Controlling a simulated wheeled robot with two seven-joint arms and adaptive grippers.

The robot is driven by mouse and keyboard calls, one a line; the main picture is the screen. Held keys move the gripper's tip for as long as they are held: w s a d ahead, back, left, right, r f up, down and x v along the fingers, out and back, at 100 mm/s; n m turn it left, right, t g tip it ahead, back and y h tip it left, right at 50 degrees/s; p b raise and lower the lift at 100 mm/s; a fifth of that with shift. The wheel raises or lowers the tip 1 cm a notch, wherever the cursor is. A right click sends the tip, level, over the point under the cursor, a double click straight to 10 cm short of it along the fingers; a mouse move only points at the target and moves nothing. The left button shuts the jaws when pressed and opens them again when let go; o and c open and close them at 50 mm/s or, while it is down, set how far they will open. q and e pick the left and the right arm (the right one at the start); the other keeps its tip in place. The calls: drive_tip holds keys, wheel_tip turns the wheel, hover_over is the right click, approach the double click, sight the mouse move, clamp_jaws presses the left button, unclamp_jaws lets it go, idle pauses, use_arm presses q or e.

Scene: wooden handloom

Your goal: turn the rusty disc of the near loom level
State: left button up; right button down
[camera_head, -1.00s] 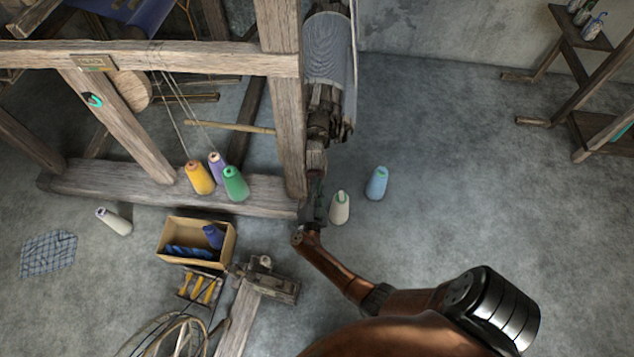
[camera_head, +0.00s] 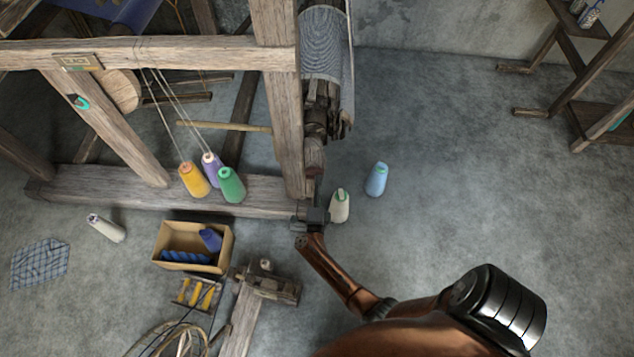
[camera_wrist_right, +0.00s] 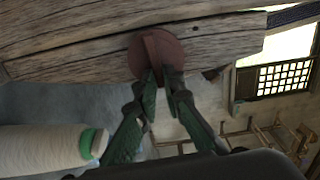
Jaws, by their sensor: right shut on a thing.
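The rusty disc (camera_wrist_right: 173,53) sits on the face of a weathered wooden beam (camera_wrist_right: 80,52) in the right wrist view. A raised ridge runs across its middle, almost upright in that picture and roughly across the beam's grain. My right gripper (camera_wrist_right: 160,76) is shut on this ridge, with a green finger on each side; the fingertips hide its lower end. In the head view my right gripper (camera_head: 312,217) is at the foot of the near loom's right post (camera_head: 277,95); I cannot make out the disc clearly there. My left gripper is not in view.
A cream cone (camera_head: 340,206) stands close beside my right gripper, with a blue cone (camera_head: 377,180) behind it. Three cones, including a green one (camera_head: 231,185), stand on the loom's bottom beam. A box (camera_head: 164,238) lies left.

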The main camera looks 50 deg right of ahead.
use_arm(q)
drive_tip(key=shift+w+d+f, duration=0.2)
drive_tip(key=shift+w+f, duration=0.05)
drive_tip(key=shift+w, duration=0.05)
use_arm(e)
drive_tip(key=shift+f+m, duration=0.1)
drive_tip(key=shift+m, duration=0.5)
drive_tip(key=c, duration=2)
unclamp_jaws()
drive_tip(key=shift+c, duration=0.2)
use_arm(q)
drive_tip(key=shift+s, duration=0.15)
